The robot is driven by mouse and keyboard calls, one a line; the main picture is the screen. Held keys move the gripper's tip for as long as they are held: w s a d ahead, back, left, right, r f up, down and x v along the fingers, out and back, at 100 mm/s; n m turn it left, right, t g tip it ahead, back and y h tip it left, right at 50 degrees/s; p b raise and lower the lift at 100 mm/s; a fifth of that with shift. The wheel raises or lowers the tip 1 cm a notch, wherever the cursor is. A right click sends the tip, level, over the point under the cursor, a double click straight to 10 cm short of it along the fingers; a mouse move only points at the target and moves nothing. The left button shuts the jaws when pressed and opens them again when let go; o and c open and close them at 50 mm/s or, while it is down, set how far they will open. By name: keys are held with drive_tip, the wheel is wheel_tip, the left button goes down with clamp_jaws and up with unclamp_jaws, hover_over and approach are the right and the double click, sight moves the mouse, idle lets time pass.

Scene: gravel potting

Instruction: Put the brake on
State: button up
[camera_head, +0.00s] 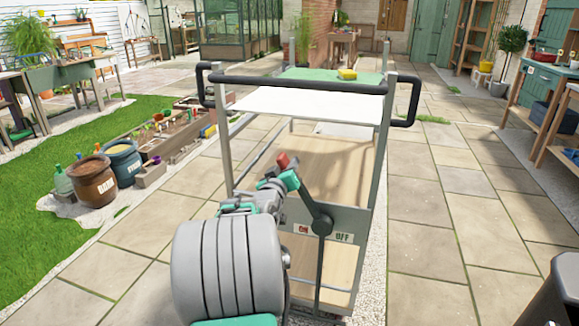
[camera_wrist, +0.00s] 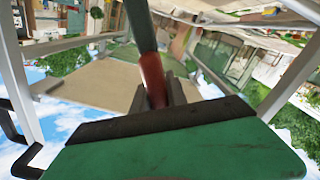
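The brake lever (camera_head: 309,205) is a dark bar pivoted on the end panel of the cart (camera_head: 365,190). It leans up and to the left, to the side of the ON label (camera_head: 303,229) and away from the OFF label (camera_head: 343,238). Its red grip (camera_head: 282,160) is at the upper end, partly hidden by my gripper (camera_head: 287,168). In the wrist view, the red grip (camera_wrist: 152,80) lies between the grey fingers of my gripper (camera_wrist: 161,92), which look closed on it. The exact finger contact is partly hidden.
The cart has a black push handle (camera_head: 300,84), a white upper shelf and a yellow item (camera_head: 347,74) on its green top. Brown (camera_head: 93,181) and blue (camera_head: 122,160) pots stand to the left. Workbenches line the right. Paving beside the cart is clear.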

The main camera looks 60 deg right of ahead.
clamp_jaws()
idle(0.9)
